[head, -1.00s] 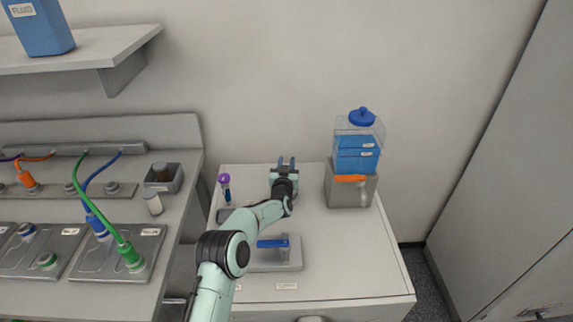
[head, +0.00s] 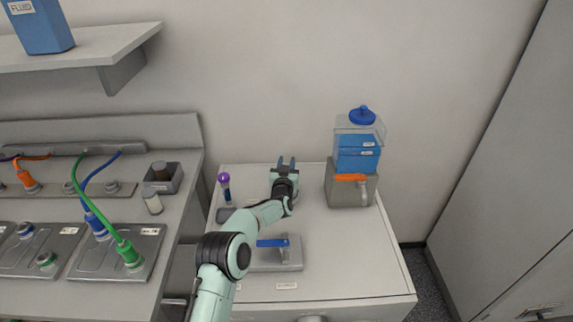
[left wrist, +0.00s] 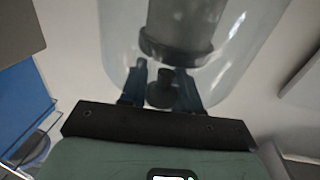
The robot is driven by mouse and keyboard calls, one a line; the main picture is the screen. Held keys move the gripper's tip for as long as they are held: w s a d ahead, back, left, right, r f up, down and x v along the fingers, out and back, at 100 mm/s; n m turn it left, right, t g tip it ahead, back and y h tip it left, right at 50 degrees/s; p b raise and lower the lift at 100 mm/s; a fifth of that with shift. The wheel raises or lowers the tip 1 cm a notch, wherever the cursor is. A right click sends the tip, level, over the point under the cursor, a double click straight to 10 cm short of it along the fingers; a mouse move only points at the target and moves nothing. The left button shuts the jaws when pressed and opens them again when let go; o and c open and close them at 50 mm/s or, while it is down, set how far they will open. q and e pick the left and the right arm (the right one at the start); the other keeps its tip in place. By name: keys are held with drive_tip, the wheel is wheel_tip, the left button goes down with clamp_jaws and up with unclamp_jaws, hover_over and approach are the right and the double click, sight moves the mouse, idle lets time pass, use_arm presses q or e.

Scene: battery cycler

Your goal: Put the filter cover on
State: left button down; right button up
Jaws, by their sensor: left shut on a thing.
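My left gripper (head: 286,163) is over the back of the white cabinet top, with its fingers pointing toward the wall. In the left wrist view the gripper (left wrist: 164,80) is shut on the dark knob of the clear, rounded filter cover (left wrist: 222,78). A grey cylinder with a dark end ring (left wrist: 180,30) shows through the clear wall. I cannot tell whether the cover is around it or in front of it. In the head view the cover is not clearly seen. My right gripper is not in view.
A blue fluid tank (head: 357,155) on a grey base with an orange handle (head: 350,177) stands right of the gripper. A purple-capped tube (head: 225,185) stands left. A blue-handled valve plate (head: 290,258) lies in front. The cabinet's right front (head: 350,260) is clear.

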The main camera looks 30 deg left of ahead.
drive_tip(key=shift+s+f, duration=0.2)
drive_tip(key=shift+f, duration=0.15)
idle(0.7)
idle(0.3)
use_arm(q)
drive_tip(key=shift+c, duration=1.2)
unclamp_jaws()
drive_tip(key=shift+f, duration=0.1)
drive_tip(key=shift+r+p, duration=0.85)
drive_tip(key=shift+r, duration=2.7)
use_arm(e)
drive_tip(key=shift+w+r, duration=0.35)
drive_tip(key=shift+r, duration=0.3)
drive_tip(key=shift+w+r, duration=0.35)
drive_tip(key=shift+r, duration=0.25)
use_arm(q)
clamp_jaws()
